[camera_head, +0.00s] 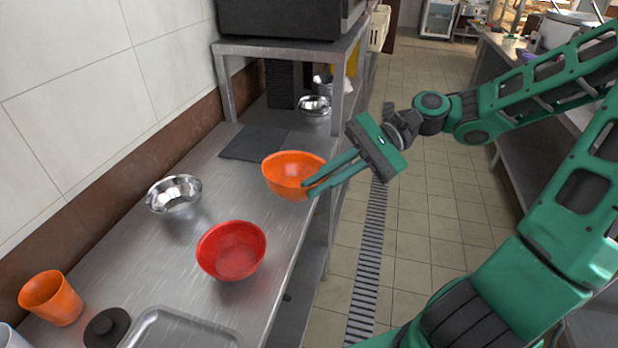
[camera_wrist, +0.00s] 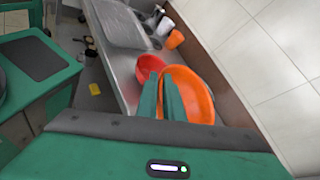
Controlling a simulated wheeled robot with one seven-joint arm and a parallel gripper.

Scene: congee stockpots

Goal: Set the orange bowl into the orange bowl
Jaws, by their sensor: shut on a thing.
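My gripper (camera_head: 310,187) is shut on the near right rim of an orange bowl (camera_head: 287,177), one finger inside and one outside. The bowl is roughly upright at the counter's front edge, beside the dark mat. I cannot tell whether it touches the counter. In the wrist view, the fingers (camera_wrist: 162,78) cross the rim of the orange bowl (camera_wrist: 197,98). I see no second orange bowl. A red bowl (camera_head: 231,250) stands empty nearer on the counter; it also shows in the wrist view (camera_wrist: 147,66).
On the steel counter (camera_head: 130,250) are a metal bowl (camera_head: 174,196), an orange cup (camera_head: 50,299), a black lid-like disc (camera_head: 106,327), a tray (camera_head: 178,328) and a dark mat (camera_head: 254,143). A shelf leg (camera_head: 337,100) stands behind.

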